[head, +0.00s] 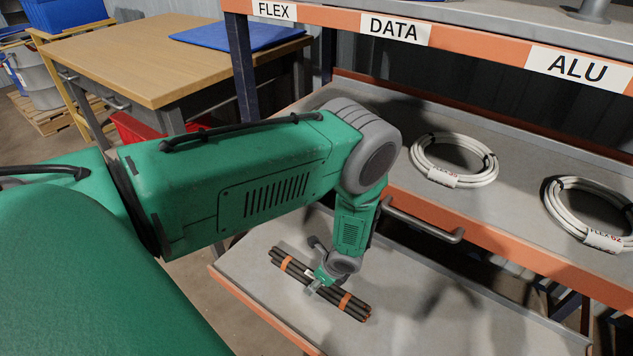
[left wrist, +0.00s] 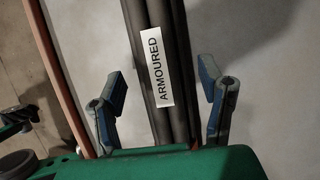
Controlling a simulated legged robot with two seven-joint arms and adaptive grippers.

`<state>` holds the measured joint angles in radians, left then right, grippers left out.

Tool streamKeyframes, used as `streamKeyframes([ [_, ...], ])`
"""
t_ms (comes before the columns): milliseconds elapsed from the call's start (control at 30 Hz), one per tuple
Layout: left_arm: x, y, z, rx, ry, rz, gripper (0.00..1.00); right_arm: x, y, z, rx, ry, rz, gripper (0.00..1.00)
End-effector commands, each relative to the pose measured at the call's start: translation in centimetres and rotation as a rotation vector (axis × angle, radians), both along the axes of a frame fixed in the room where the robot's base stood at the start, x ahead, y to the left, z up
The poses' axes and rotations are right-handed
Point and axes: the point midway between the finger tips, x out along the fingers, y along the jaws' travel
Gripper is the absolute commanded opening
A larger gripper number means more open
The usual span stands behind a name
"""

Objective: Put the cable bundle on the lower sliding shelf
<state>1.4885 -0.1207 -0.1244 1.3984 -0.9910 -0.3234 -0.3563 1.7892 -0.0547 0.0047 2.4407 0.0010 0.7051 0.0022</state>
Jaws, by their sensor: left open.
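The cable bundle (head: 298,270) is a set of dark, straight cables held by two orange bands. It appears to lie on the grey lower sliding shelf (head: 420,318), near its left end. My left gripper (head: 316,287) is down at the middle of the bundle. In the left wrist view, the bundle (left wrist: 180,118) with its white ARMOURED label runs between the two open fingers of my left gripper (left wrist: 163,84), with a gap on each side. My right gripper is in neither view.
The shelf above holds two white cable coils, one (head: 455,160) and another (head: 592,212). A grey handle (head: 425,220) juts from its orange front edge, right of my left wrist. The lower shelf is clear right of the bundle. A wooden table (head: 150,55) stands behind left.

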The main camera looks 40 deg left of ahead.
Motion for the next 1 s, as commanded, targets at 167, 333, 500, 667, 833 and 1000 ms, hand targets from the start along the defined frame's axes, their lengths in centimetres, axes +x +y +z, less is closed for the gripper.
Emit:
streamKeyframes([
  [167,0.3,-1.6,4.3,0.000,-0.003,-0.001,0.62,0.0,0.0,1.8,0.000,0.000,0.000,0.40],
  [333,0.4,-2.8,7.0,0.000,-0.002,-0.001,0.62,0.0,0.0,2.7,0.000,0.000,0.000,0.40],
  [500,0.4,-3.5,8.5,0.000,-0.001,-0.001,0.62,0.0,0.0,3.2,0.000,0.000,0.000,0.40],
  [667,0.1,-3.7,8.7,-0.008,0.001,0.011,0.62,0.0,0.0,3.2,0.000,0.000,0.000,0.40],
  [833,-6.0,-5.5,8.2,-0.149,0.008,0.253,0.62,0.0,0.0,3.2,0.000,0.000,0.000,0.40],
  [1000,-14.8,-8.7,10.4,-0.324,-0.071,0.768,0.62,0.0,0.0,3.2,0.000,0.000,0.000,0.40],
])
